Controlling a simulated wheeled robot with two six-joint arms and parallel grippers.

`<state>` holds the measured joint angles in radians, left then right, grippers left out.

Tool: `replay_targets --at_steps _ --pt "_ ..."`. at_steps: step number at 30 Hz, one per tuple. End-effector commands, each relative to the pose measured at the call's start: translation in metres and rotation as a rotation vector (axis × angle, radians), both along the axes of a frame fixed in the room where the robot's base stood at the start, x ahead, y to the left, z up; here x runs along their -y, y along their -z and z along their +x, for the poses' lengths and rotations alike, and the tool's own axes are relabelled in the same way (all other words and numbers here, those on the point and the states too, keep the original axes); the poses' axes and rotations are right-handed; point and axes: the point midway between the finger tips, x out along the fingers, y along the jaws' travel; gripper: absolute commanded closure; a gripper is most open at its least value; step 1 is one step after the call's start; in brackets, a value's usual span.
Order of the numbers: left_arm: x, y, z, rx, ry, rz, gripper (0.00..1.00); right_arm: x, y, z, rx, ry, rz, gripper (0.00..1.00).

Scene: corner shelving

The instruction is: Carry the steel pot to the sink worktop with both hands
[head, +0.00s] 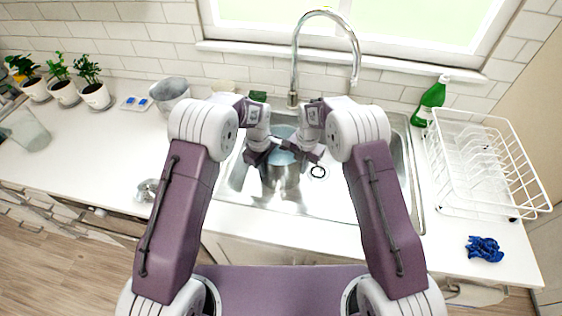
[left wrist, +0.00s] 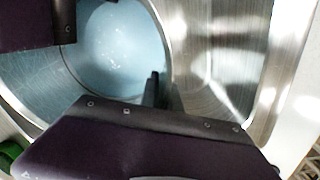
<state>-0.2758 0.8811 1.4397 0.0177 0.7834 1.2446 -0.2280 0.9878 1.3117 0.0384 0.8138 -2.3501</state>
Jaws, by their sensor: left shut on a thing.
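The steel pot (head: 283,182) is over the sink basin, between my two grippers, with its bluish inside partly showing. My left gripper (head: 262,156) is at its left side, shut on it. In the left wrist view the round pot (left wrist: 118,50) fills the upper left, with dark finger parts close to its rim. My right gripper (head: 303,154) is at the pot's right side; its fingers are too small to tell open from shut. I cannot tell whether the pot touches the sink (head: 345,207). My forearms hide part of the sink.
The tap (head: 295,62) arches up behind the pot. A white dish rack (head: 478,165) and green bottle (head: 430,100) stand to the right, with a blue cloth (head: 485,248) in front. Potted plants (head: 64,92) and a grey container (head: 171,92) are left. The left worktop (head: 90,150) is mostly clear.

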Motion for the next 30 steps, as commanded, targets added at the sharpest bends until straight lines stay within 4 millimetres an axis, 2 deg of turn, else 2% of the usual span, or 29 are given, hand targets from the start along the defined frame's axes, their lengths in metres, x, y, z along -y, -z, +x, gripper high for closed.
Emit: replay_targets --at_steps 7,18,30 --pt "-0.002 -0.013 0.001 0.003 -0.002 0.003 1.0 0.002 -0.013 0.002 0.005 0.001 -0.002 1.0" --pt "-0.003 -0.051 0.001 0.002 -0.003 0.003 1.0 0.003 -0.052 0.002 0.004 0.001 -0.003 1.0" --pt "-0.003 -0.051 0.001 0.002 -0.003 0.003 1.0 0.003 -0.052 0.002 0.004 0.001 -0.004 1.0"
